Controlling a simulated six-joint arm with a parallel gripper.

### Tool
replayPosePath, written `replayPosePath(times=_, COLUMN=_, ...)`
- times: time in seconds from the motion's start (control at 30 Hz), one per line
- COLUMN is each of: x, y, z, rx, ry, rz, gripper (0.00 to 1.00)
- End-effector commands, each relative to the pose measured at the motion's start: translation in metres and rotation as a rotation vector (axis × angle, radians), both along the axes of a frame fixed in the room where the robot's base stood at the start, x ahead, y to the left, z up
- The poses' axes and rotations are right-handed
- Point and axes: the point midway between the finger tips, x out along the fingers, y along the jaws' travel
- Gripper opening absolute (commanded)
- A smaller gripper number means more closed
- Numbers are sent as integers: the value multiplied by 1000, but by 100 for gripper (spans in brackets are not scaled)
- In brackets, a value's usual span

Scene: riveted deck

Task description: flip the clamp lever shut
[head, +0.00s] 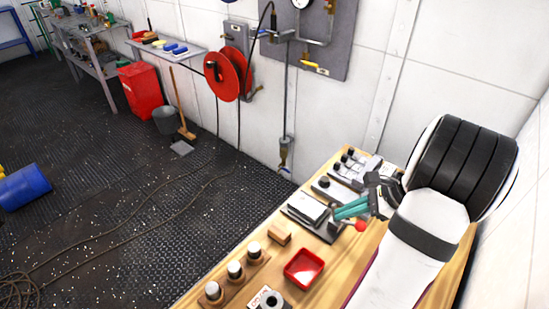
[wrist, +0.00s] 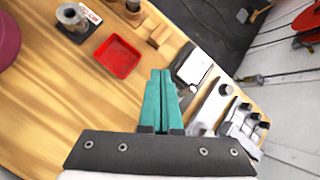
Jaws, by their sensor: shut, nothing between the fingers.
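My gripper (head: 338,212) has teal fingers, which are closed together with nothing between them. It is over the right side of the clamp, close to the red ball knob (head: 361,225) that looks like the end of the clamp lever. The clamp (head: 303,221) has a dark base and a pale block on it, and lies on the wooden bench. In the wrist view my gripper (wrist: 159,73) points at the bench, with the clamp's pale block (wrist: 192,65) just to the right of the fingertips. The lever is mostly hidden behind the fingers there, so its angle cannot be told.
A red tray (head: 304,268), a wooden block (head: 279,235) and several capped pegs (head: 234,270) stand on the bench near the clamp. A grey plate with a black knob (head: 325,182) and a row of switches (head: 352,160) lie beyond it. The white wall is close behind.

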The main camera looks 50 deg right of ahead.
Motion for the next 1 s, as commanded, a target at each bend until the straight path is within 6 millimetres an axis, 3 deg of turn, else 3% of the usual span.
replayPosePath(times=0.03, x=-30, y=-22, z=-13, rx=25, ry=-19, rz=-118, gripper=0)
replayPosePath(times=0.1, x=-66, y=-43, z=-27, rx=47, ry=-47, rz=-253, gripper=0)
replayPosePath(times=0.2, x=-105, y=-60, z=-42, rx=67, ry=-76, rz=-388, gripper=0)
replayPosePath(times=0.3, x=-126, y=-67, z=-49, rx=74, ry=-92, rz=-456, gripper=0)
replayPosePath(times=0.7, x=-129, y=-68, z=-53, rx=77, ry=-95, rz=-471, gripper=0)
replayPosePath(times=1.0, x=-91, y=-71, z=-90, rx=79, ry=-93, rz=-468, gripper=0)
